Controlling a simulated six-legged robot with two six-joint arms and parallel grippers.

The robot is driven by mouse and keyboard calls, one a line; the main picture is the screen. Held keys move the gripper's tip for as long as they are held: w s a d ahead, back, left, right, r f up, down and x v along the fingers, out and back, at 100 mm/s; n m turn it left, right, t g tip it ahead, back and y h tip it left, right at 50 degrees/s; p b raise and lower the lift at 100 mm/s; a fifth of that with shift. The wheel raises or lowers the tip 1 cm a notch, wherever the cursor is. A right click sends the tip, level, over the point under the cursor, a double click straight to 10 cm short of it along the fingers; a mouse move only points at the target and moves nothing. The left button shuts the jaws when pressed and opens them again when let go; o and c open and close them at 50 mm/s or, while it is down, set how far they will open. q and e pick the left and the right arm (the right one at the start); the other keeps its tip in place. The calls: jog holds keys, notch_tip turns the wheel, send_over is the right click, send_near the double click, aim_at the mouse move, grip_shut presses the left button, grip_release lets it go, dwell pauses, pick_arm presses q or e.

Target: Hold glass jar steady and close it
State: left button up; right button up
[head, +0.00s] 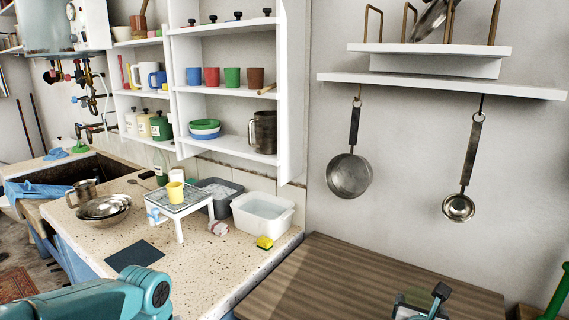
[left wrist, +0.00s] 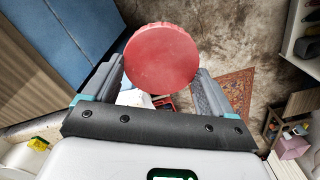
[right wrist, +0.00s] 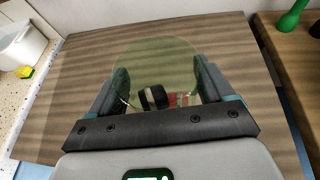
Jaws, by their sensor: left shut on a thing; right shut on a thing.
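A red round lid (left wrist: 161,57) fills the space between the fingers of my left gripper (left wrist: 160,85), which is shut on its sides. A greenish, see-through glass jar (right wrist: 157,62) shows as a disc between the fingers of my right gripper (right wrist: 165,92), which is shut on it. A dark item and a red-and-white item show through the glass; I cannot tell whether they are inside it. In the head view my right gripper (head: 427,302) is at the bottom edge, over the brown wooden top. The left gripper is outside the head view. Lid and jar are apart.
The wooden worktop (head: 350,275) is bare. The speckled counter (head: 100,235) at left holds a small white stand (head: 178,203), steel bowls (head: 104,207), a white tub (head: 262,214) and a sponge (head: 265,243). A green object (head: 556,295) stands at the right edge.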

pick_arm(q)
jog(key=shift+s+d+f+m+p, duration=0.2)
jog(key=shift+s+d+f+m, duration=0.25)
jog(key=shift+d+m, duration=0.2)
jog(key=shift+s+d+f+m+p, duration=0.15)
jog(key=shift+s+d+f+m, duration=0.15)
jog(key=shift+d+f+m, duration=0.3)
pick_arm(e)
jog(key=a+f+n+y, duration=0.1)
jog(key=s+a+f+n+y, duration=0.1)
jog(key=f, duration=0.1)
jog(key=a+f+n+t+y, duration=0.1)
jog(key=shift+s+a+f, duration=0.1)
jog(key=shift+s+f, duration=0.05)
jog(key=shift+f, duration=0.15)
pick_arm(q)
jog(key=shift+w+d+f+m, duration=0.1)
jog(key=shift+d+f+m, duration=0.25)
jog(key=shift+m, duration=0.3)
jog(key=shift+d+f+m, duration=0.1)
jog(key=shift+f+m, duration=0.3)
jog(key=shift+m, duration=0.2)
pick_arm(e)
jog(key=s+a+f+n+y, duration=0.1)
jog(key=a+n+y, duration=0.1)
jog(key=a, duration=0.4)
jog(key=shift+s+a+f+t+y, duration=0.2)
jog(key=shift+s+f+t+y, duration=0.1)
jog(key=shift+f+y, duration=0.15)
jog(key=shift+r, duration=0.1)
